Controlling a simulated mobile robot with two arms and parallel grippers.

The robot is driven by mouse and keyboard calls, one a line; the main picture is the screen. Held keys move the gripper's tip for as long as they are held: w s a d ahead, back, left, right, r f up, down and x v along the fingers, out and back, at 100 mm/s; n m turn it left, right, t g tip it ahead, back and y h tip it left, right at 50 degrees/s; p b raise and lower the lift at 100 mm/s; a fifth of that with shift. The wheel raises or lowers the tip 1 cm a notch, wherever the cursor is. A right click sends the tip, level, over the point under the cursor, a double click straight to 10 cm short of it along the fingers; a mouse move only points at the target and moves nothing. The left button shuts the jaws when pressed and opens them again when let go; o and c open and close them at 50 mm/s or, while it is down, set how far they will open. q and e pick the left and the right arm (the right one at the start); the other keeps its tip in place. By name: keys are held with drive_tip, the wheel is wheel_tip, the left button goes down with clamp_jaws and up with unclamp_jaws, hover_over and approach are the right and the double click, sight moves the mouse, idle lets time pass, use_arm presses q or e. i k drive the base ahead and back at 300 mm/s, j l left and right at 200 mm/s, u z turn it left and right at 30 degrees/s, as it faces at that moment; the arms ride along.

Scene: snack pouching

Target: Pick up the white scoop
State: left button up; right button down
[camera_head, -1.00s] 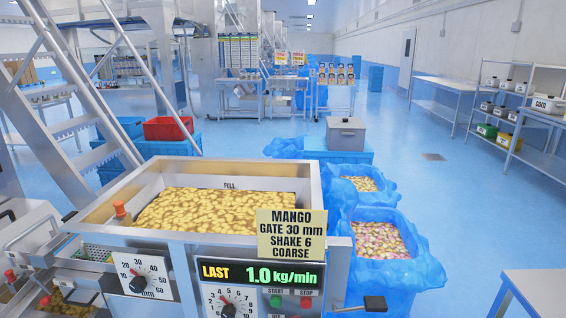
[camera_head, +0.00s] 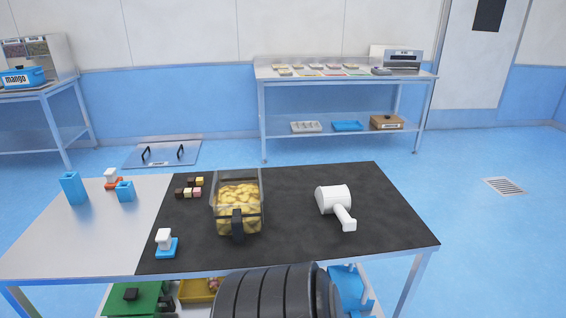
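The white scoop (camera_head: 333,199) lies on the right part of a black mat (camera_head: 392,231) on the table. Its round cup is toward the back left and its short handle points to the front right. It lies apart from the other things on the mat. Neither of my grippers shows in the head view.
A clear bin (camera_head: 262,185) of yellow pieces with a black front handle stands left of the scoop. Small coloured blocks (camera_head: 188,192), a blue-and-white stamp-like tool (camera_head: 165,245) and blue cups (camera_head: 73,188) lie farther left. The mat around the scoop is clear.

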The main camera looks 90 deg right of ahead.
sight(336, 200)
drive_tip(key=z, duration=3.1)
